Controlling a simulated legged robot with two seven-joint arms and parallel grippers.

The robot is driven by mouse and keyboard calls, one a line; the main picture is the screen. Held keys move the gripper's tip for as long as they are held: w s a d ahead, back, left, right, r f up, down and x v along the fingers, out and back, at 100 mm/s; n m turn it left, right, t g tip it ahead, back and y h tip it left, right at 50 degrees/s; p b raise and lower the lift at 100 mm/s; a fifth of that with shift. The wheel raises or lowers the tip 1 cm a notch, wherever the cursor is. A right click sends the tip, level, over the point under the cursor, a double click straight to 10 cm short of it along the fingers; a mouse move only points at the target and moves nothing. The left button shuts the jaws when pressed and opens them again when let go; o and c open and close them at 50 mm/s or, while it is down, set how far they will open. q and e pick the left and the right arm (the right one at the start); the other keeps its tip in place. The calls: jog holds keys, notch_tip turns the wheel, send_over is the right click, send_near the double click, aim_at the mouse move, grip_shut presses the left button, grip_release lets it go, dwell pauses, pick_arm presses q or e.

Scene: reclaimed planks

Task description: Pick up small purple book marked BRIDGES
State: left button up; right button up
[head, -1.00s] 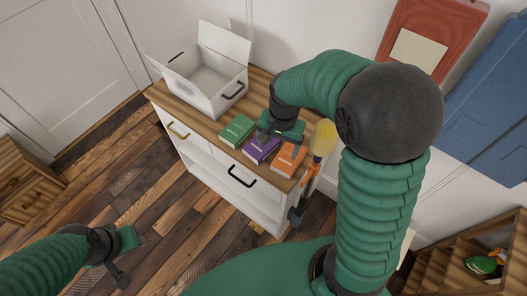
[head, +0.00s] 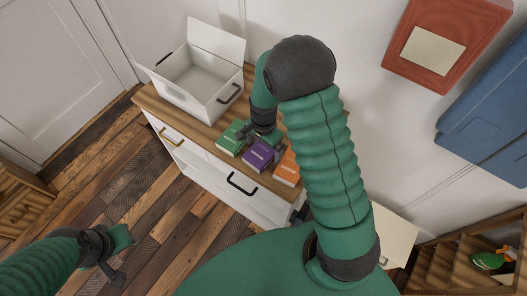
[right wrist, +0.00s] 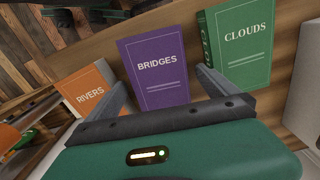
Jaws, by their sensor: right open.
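The small purple book marked BRIDGES (head: 257,154) lies on the wooden top of the cabinet, between a green book (head: 232,137) and an orange book (head: 287,169). In the right wrist view the purple book (right wrist: 157,72) lies between my two fingers. My right gripper (head: 258,138) is open just above and behind the purple book. It also shows in the right wrist view (right wrist: 160,85), its fingers spread to either side of the book's near part; contact cannot be told. My left gripper (head: 122,258) is over the floor at lower left, away from the books.
The green book reads CLOUDS (right wrist: 240,40) and the orange one RIVERS (right wrist: 90,96). An open white box (head: 200,80) stands on the cabinet top (head: 160,100) at the back left. Red (head: 440,40) and blue (head: 490,110) panels are on the right.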

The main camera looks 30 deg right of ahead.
jog(key=shift+s+a+f, duration=0.1)
jog(key=shift+f, duration=0.4)
jog(key=shift+a, duration=0.3)
jog(key=shift+c, duration=0.5)
jog(key=shift+d, duration=0.25)
jog(key=c, duration=1.2)
jog(key=shift+a, duration=0.1)
jog(key=c, duration=0.4)
